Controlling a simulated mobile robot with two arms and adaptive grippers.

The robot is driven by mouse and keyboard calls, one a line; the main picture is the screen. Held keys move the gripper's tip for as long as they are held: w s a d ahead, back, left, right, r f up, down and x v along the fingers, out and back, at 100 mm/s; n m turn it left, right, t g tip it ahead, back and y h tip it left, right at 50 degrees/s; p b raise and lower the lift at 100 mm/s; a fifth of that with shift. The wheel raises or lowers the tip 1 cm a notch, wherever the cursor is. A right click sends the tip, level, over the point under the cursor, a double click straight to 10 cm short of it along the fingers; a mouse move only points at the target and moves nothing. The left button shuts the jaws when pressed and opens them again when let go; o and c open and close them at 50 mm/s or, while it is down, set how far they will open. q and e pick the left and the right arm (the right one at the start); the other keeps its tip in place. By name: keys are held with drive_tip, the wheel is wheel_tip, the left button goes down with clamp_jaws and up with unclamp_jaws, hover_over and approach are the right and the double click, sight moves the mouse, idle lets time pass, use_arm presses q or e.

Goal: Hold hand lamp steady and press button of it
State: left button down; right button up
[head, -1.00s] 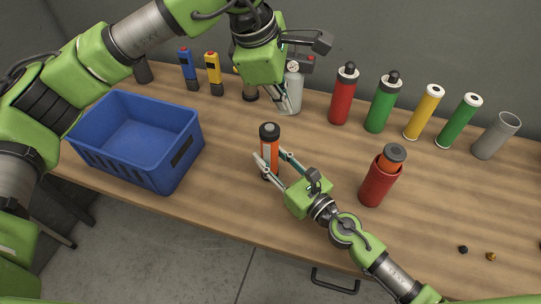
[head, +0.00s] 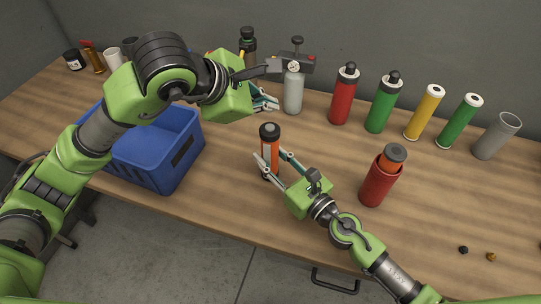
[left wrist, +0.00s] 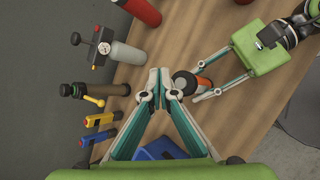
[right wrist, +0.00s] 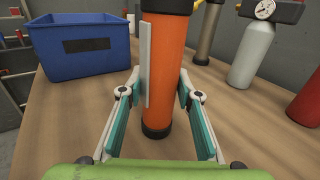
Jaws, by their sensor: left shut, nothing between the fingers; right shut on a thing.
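The hand lamp (head: 269,150) is an orange cylinder with a black cap and a black base, upright on the table. In the right wrist view the lamp (right wrist: 166,75) shows a grey strip along its left side. My right gripper (head: 268,166) is shut on its lower body, one finger on each side. My left gripper (head: 276,104) is shut and empty, behind and above the lamp's cap. In the left wrist view its closed fingertips (left wrist: 160,82) appear just beside the cap (left wrist: 184,82); I cannot tell the exact gap. No button is clearly visible.
A blue crate (head: 185,165) stands left of the lamp. A grey bottle with a gauge (head: 293,92) stands behind it. A red holder with an orange cylinder (head: 377,185) is to the right. Several coloured cylinders line the back. The front of the table is mostly clear.

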sight(268, 129)
use_arm(q)
drive_tip(key=shift+f, duration=1.65)
drive_tip(key=shift+f, duration=0.1)
drive_tip(key=shift+f, duration=0.35)
drive_tip(key=shift+f, duration=0.15)
idle(0.4)
drive_tip(key=shift+r, duration=0.6)
drive_tip(key=shift+r, duration=3.05)
